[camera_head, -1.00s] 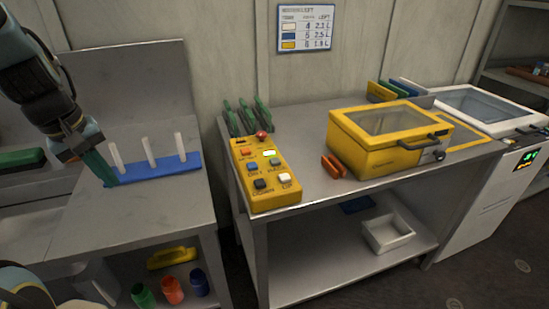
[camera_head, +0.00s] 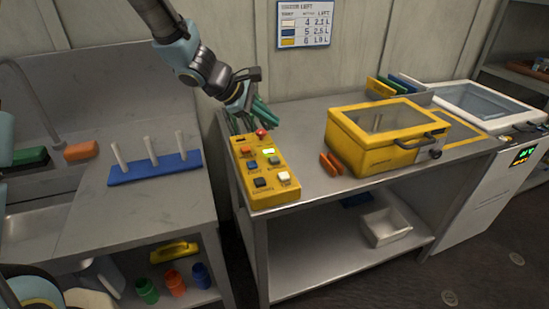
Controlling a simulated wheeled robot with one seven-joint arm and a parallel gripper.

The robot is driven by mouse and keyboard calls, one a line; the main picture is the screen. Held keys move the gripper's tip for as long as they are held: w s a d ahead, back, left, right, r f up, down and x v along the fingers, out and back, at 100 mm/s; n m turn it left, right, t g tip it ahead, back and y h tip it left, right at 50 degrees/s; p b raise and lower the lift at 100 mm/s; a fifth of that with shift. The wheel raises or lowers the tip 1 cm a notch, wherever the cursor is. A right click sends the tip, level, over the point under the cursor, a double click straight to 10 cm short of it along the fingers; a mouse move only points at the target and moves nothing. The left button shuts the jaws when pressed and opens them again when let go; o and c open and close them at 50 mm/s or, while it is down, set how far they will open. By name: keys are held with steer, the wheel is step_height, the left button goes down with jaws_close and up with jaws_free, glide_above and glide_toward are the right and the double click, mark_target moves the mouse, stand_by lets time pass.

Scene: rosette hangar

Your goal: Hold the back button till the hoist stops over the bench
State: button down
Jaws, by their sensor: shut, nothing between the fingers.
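A yellow button box (camera_head: 272,191) lies on the metal bench (camera_head: 315,135), near its left end. It has a red knob (camera_head: 262,133) at its far end and rows of coloured buttons, including a blue one (camera_head: 253,163), a black one (camera_head: 260,182) and a white one (camera_head: 284,176). A small lit spot (camera_head: 269,150) shows on it. The labels are too small to read, so I cannot tell which is the back button. My gripper (camera_head: 238,116) is shut and empty, above the box's far end, apart from the buttons as far as I see. No hoist is in view.
Green upright pieces (camera_head: 262,112) stand behind the box, close to my gripper. A yellow glass-topped case (camera_head: 375,155) and orange pieces (camera_head: 331,163) sit to the right. A blue peg rack (camera_head: 155,168) stands on the left counter. A wall chart (camera_head: 304,24) hangs behind.

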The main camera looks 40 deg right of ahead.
mark_target(270, 159)
step_height(270, 159, down, 8)
steer(key=b, duration=0.6)
steer(key=shift+w, duration=0.1)
steer(key=shift+f+b, duration=0.45)
steer(key=shift+b, duration=0.05)
stand_by(1.6)
steer(key=shift+f+b, duration=0.4)
steer(key=shift+b, duration=0.2)
